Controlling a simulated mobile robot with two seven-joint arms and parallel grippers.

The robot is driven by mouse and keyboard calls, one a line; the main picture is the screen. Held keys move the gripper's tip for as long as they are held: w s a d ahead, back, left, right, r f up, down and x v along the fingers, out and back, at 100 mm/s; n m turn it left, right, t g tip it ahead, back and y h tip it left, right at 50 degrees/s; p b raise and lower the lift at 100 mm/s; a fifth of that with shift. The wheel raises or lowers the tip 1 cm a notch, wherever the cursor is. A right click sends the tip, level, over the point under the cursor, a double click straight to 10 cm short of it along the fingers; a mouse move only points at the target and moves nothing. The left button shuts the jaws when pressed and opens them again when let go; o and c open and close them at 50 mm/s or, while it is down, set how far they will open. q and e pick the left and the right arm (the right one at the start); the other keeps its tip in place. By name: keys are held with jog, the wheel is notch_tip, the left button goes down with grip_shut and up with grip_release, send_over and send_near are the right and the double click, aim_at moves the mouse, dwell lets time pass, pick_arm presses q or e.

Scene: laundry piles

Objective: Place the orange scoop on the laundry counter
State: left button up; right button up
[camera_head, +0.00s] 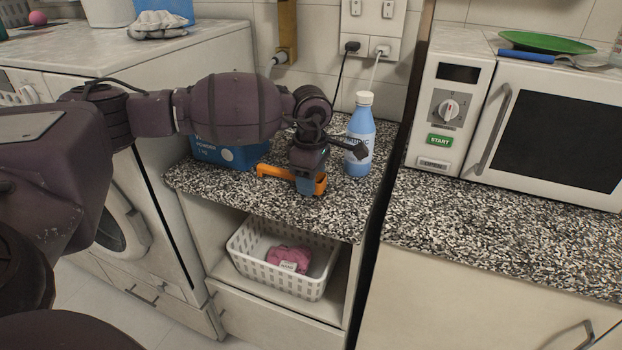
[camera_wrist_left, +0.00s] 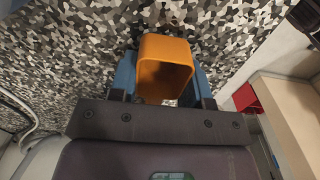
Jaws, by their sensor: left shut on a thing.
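The orange scoop (camera_head: 274,172) is in the jaws of my left gripper (camera_head: 309,178), over the front part of the speckled laundry counter (camera_head: 340,218). In the left wrist view the scoop's open orange cup (camera_wrist_left: 164,70) sits between the two blue fingers of the left gripper (camera_wrist_left: 166,84), with the speckled counter (camera_wrist_left: 70,40) behind it. I cannot tell whether the scoop touches the counter or hangs just above it. My right gripper is not in view.
A blue detergent box (camera_head: 228,153) stands behind the scoop and a blue bottle (camera_head: 360,135) stands upright to the right. A white basket (camera_head: 318,285) with a pink cloth sits on the shelf below. A microwave (camera_head: 487,165) stands on the right counter beyond a gap.

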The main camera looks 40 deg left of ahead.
pick_arm(q)
jog(key=shift+f, duration=0.15)
jog(key=o, duration=0.9)
notch_tip(320, 180, up, 11)
jog(key=shift+r+p, duration=0.1)
jog(key=shift+p, duration=0.7)
jog(key=shift+r, duration=0.55)
